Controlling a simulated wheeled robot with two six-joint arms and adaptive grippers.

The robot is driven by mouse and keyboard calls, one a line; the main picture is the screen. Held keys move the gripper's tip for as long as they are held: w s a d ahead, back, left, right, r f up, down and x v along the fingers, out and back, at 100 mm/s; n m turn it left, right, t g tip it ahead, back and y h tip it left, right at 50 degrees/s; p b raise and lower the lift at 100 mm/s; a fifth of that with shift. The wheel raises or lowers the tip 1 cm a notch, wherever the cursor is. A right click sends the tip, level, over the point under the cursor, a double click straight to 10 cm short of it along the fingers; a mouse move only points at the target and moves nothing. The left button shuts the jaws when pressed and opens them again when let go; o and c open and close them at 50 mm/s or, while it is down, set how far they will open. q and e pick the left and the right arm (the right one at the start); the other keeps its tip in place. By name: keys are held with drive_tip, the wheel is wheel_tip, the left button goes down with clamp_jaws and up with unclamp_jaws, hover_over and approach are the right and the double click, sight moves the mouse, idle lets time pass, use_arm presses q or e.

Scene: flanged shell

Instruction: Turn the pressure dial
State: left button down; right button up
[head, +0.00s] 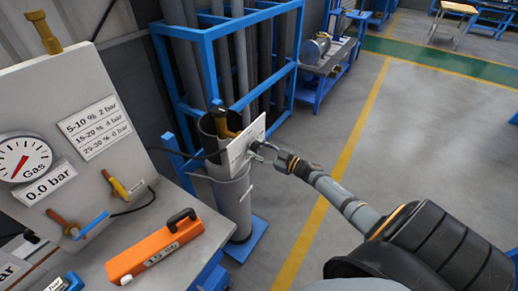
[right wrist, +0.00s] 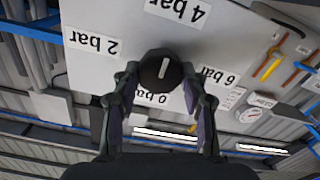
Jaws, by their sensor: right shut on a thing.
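The pressure dial (right wrist: 161,71) is a round black knob with a white line, on a pale panel (right wrist: 230,40). The labels "0 bar", "2 bar", "4 bar" and "6 bar" surround it, upside down in the right wrist view. The line lies along the 4 bar–0 bar direction; I cannot tell its pointing end. My right gripper (right wrist: 160,92) is shut on the dial, one finger on each side. In the head view the gripper (head: 262,151) meets the panel (head: 241,147) from the right, and the knob is hidden. My left gripper is not in view.
A gas gauge (head: 24,158) and a "0.0 bar" label (head: 45,185) are on the left board. An orange block (head: 155,255) with a black handle lies on the grey bench. A blue rack (head: 235,55) with pipes stands behind the panel. The floor at right is open.

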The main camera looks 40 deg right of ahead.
idle(0.4)
drive_tip(key=o, duration=1.1)
drive_tip(key=shift+o, duration=0.2)
drive_tip(key=v, duration=1.2)
drive_tip(key=shift+f, duration=0.1)
